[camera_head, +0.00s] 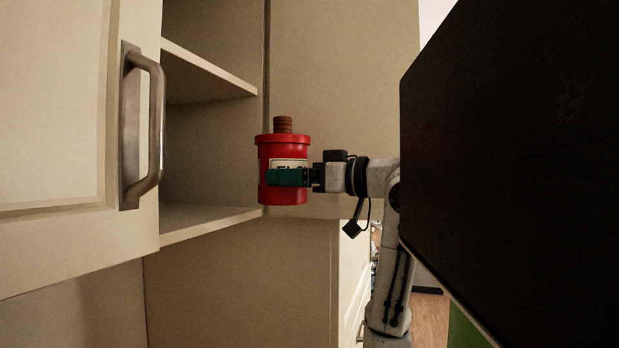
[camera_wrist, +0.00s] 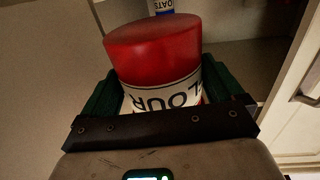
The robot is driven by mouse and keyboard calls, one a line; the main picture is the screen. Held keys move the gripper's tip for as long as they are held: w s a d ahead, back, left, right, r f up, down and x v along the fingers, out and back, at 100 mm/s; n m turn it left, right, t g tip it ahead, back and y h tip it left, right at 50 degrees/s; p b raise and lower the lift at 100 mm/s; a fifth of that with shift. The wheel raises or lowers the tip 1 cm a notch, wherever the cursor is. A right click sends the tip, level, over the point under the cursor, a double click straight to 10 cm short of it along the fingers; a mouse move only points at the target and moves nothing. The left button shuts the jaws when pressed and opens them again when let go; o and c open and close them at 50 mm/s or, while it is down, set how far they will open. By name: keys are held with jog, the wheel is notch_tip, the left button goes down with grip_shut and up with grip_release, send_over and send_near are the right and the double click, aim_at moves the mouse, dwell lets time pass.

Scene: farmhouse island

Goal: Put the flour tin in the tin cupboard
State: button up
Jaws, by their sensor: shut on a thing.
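The flour tin (camera_head: 284,150) is a red cylinder with a white label and a brown ridged knob on its lid. My gripper (camera_head: 287,178) is shut on it, green fingers around its sides, and holds it upright. In the wrist view the tin (camera_wrist: 155,45) sits between both fingers, its "FLOUR" lettering partly hidden by my gripper (camera_wrist: 158,92). The cupboard (camera_head: 205,224) is open at the left, with an upper and a lower shelf. The tin is at the right edge of its opening, its base near the lower shelf's height; I cannot tell its depth.
The open cupboard door (camera_head: 75,130) with a metal handle (camera_head: 155,125) covers the left side. A container lettered "OATS" (camera_wrist: 163,7) shows beyond the tin in the wrist view. A large black panel (camera_head: 520,150) fills the right. The visible shelf space looks empty in the head view.

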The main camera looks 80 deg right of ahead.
aim_at(264, 194)
jog(key=shift+w+a+f, duration=0.2)
jog(key=shift+w+f, duration=0.05)
jog(key=shift+w, duration=2.7)
jog(key=shift+w+a+f, duration=0.15)
jog(key=shift+w+f, duration=0.1)
jog(key=shift+w, duration=2.65)
jog(key=shift+w+a+f, duration=0.2)
jog(key=shift+w+f, duration=0.05)
jog(key=shift+w, duration=2.7)
jog(key=shift+f+b, duration=0.6)
jog(key=o, duration=0.9)
jog(key=shift+s, duration=0.1)
jog(key=shift+p+v, duration=0.4)
jog(key=shift+v, duration=6.55)
jog(key=shift+a, duration=0.1)
